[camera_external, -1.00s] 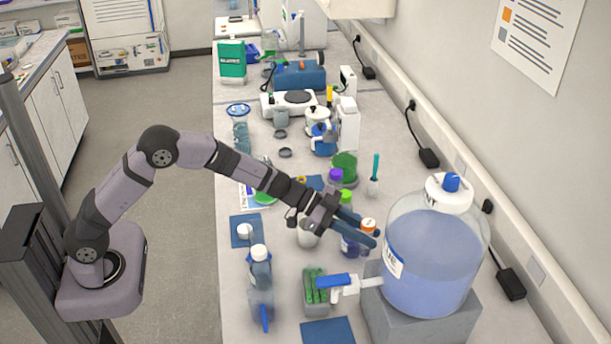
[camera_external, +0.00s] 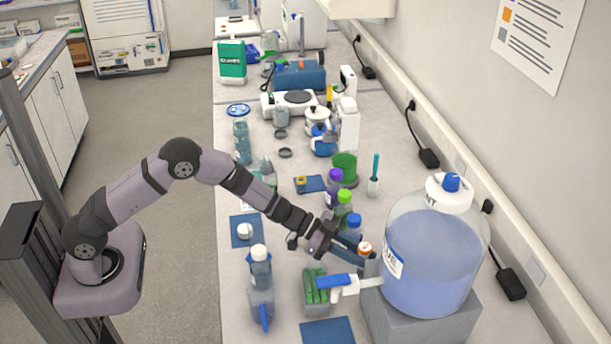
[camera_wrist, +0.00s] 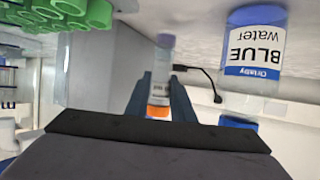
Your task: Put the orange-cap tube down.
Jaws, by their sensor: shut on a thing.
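The orange-cap tube (camera_external: 364,248) is a small tube with an orange cap and a white label. In the wrist view the tube (camera_wrist: 160,92) lies between my two fingers, its orange cap nearest the camera. My gripper (camera_external: 364,254) is shut on it, left of the big carboy. The fingers hide much of the tube in the outside view. I cannot tell whether its base touches the bench.
The carboy (camera_external: 432,262) on its grey block is close on the right, its spigot just in front. A green rack (camera_external: 316,288) stands front left. Blue-cap (camera_external: 354,222), green-cap (camera_external: 344,197) and purple-cap (camera_external: 335,176) bottles stand behind. A blue mat (camera_external: 328,331) lies empty in front.

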